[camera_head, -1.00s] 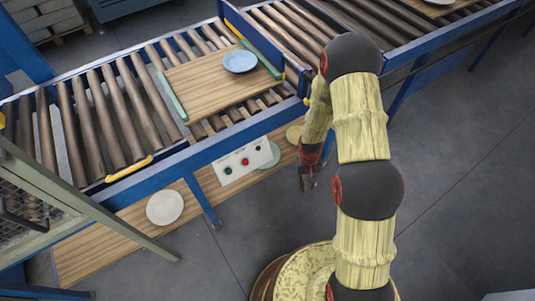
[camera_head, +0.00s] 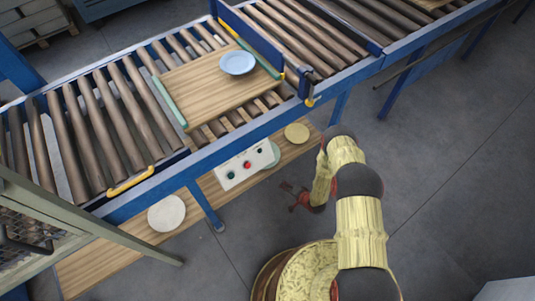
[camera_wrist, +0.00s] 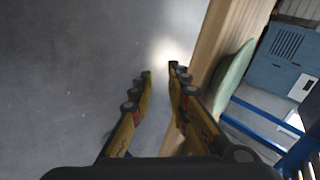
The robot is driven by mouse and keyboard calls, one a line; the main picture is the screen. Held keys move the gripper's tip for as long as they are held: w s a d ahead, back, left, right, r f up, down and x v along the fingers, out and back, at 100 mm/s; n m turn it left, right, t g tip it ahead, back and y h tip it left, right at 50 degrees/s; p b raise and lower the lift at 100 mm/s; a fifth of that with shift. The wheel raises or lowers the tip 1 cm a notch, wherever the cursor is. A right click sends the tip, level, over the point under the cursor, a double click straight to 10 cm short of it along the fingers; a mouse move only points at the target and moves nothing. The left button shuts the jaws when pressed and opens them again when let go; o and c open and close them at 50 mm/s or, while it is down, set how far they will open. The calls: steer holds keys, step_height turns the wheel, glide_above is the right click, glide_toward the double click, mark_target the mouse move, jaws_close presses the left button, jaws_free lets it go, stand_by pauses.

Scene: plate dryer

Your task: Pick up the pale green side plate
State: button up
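The pale green side plate (camera_head: 273,154) lies on the low wooden board under the conveyor. In the head view the control box hides most of it, and only its right part shows. In the wrist view the plate (camera_wrist: 232,76) is seen at a slant, right of the fingers, on the wooden board. My gripper (camera_head: 287,194) is low over the grey floor, in front of the board and apart from the plate. In the wrist view the gripper (camera_wrist: 160,71) has a gap between its fingertips and nothing in it.
A control box (camera_head: 246,165) with buttons hangs on the conveyor's front edge, above the board (camera_head: 98,262). A whitish plate (camera_head: 166,213) and a tan plate (camera_head: 297,132) lie on the board. A blue plate (camera_head: 237,63) sits on the conveyor. A blue leg (camera_head: 206,207) stands left of the gripper.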

mark_target(274, 165)
steer(key=w+a+r+m+t+y, duration=0.2)
steer(key=w+r+m+t, duration=0.1)
steer(key=w+r, duration=0.3)
steer(key=b+x, duration=0.1)
steer(key=x, duration=0.1)
steer(key=b+x, duration=0.1)
steer(key=x, duration=0.1)
steer(key=b+x, duration=0.2)
steer(key=shift+w+a+r, duration=0.1)
steer(key=shift+w+a, duration=0.15)
steer(key=shift+w, duration=0.15)
steer(key=shift+r, duration=0.1)
steer(key=shift+c, duration=0.7)
jaws_close()
